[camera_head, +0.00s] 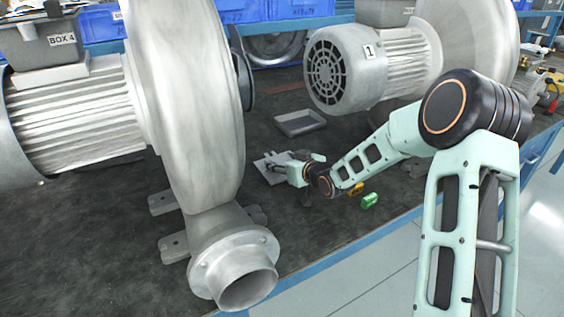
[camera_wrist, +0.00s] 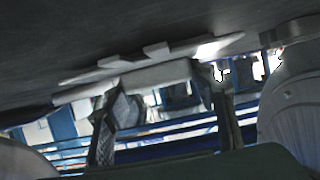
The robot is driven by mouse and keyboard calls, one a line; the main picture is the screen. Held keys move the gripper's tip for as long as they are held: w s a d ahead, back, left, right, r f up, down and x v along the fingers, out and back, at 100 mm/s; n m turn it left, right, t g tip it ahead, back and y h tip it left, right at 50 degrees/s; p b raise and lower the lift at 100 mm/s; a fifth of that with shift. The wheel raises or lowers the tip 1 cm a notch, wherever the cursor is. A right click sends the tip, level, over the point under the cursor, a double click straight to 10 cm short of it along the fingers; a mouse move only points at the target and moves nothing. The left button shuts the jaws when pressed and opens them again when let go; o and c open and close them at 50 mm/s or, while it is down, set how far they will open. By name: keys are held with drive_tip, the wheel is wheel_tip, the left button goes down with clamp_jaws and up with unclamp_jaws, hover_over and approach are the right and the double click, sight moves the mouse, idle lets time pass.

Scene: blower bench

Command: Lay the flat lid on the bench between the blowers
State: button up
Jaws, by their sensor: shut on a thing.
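The flat lid (camera_head: 268,166) is a thin pale grey plate, seen low over the dark bench (camera_head: 330,150) between the two blowers. My gripper (camera_head: 300,168) is at its right end and partly hides it. In the wrist view the lid (camera_wrist: 155,76) shows nearly edge-on, with my gripper (camera_wrist: 165,100) shut on it. The bench surface (camera_wrist: 100,35) is close to it there; I cannot tell whether they touch. The near blower (camera_head: 195,100) stands to the left, and the far blower (camera_head: 390,65) stands behind to the right.
A shallow grey tray (camera_head: 299,123) lies on the bench behind the lid. A green object (camera_head: 370,200) and a yellow one (camera_head: 355,189) lie near the blue front edge. BOX 4 (camera_head: 50,42) sits on the near blower. Blue bins (camera_head: 300,8) line the back.

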drive_tip(key=shift+f, duration=0.15)
drive_tip(key=o, duration=1.3)
drive_tip(key=shift+c, duration=0.2)
drive_tip(key=shift+r, duration=0.3)
drive_tip(key=p+v, duration=0.2)
drive_tip(key=v, duration=0.9)
drive_tip(key=shift+s+d+r, duration=0.1)
drive_tip(key=shift+s+d, duration=0.1)
drive_tip(key=shift+s, duration=0.15)
